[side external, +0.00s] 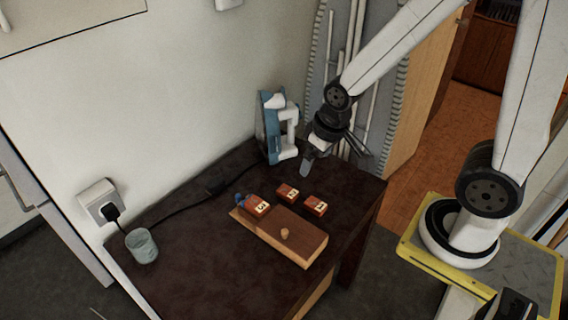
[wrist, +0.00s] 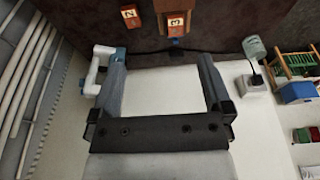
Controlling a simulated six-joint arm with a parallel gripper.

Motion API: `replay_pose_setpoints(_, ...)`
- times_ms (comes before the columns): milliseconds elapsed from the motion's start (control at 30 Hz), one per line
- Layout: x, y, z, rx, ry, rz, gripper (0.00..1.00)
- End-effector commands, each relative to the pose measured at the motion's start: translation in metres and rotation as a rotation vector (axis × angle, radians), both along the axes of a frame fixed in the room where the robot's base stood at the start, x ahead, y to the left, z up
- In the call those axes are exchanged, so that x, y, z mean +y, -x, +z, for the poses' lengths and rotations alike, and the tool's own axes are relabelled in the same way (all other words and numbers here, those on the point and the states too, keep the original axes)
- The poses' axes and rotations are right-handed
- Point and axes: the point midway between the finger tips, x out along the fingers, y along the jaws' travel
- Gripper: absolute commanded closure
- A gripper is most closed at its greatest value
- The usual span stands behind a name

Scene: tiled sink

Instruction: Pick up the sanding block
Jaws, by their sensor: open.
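A blue plate with a white D-shaped handle (side external: 287,133), which looks like the sanding block, stands upright on the dark table by the wall. In the wrist view its white handle (wrist: 97,70) shows at the left, beside the left finger, partly hidden by it. My gripper (side external: 335,162) is open and empty, just right of the block in the side view. I cannot tell whether a finger touches the block.
A wooden board with a knob (side external: 300,245) lies on the dark table (side external: 190,265). Small red numbered blocks (side external: 315,205) sit on or beside it. A glass (side external: 141,246) stands at the left, near a wall socket (side external: 101,203) with a black cable. The table's front left is clear.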

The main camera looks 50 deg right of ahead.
Motion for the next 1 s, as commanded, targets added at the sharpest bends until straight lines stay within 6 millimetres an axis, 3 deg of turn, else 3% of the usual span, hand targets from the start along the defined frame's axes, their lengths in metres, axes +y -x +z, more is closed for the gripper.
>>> replay_pose_setpoints(467, 0.006, -0.120, -0.026, -0.039, 0.004, -0.009, 0.00)
replay_pose_setpoints(1000, 0.018, -0.243, -0.100, -0.094, 0.005, -0.023, 0.00)
